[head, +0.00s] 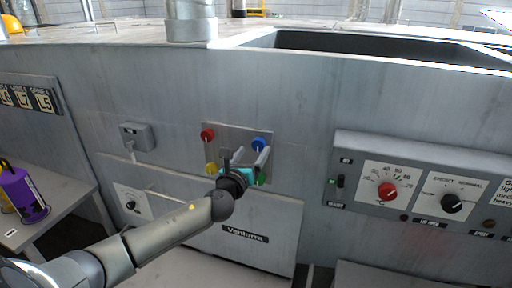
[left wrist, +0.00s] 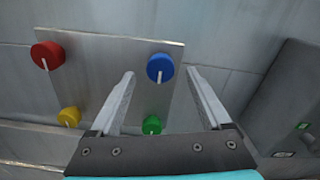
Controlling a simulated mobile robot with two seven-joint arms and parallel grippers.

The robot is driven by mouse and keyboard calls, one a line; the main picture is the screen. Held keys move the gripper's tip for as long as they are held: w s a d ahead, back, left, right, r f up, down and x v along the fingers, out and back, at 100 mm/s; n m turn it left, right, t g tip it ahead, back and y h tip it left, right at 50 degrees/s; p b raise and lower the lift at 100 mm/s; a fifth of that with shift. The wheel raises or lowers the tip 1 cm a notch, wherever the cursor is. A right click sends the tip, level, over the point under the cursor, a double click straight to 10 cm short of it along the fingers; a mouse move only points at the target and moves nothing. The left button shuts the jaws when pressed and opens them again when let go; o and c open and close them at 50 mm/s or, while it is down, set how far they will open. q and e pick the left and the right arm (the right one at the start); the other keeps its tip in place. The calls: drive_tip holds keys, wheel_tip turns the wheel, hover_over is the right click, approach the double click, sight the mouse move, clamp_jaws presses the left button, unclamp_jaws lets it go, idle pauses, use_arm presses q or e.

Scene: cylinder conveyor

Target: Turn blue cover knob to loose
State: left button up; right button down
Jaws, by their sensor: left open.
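The blue cover knob (head: 259,144) is at the upper right of a small metal plate on the machine's grey front. In the left wrist view the blue knob (left wrist: 160,67) shows a white pointer line running downward from its middle. My left gripper (head: 252,158) is open in front of the plate. In the left wrist view its two fingers (left wrist: 160,75) appear on either side of the blue knob, with gaps on both sides. I cannot tell whether the fingertips reach the knob's depth. My right gripper is not in view.
The plate (left wrist: 110,70) also carries a red knob (left wrist: 48,55), a yellow knob (left wrist: 69,117) and a green knob (left wrist: 152,125). A control panel (head: 425,189) sticks out at right. A purple bottle (head: 22,193) stands on a side table at left.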

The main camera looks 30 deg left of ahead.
sight(257, 145)
use_arm(q)
drive_tip(key=shift+x, duration=1.65)
clamp_jaws()
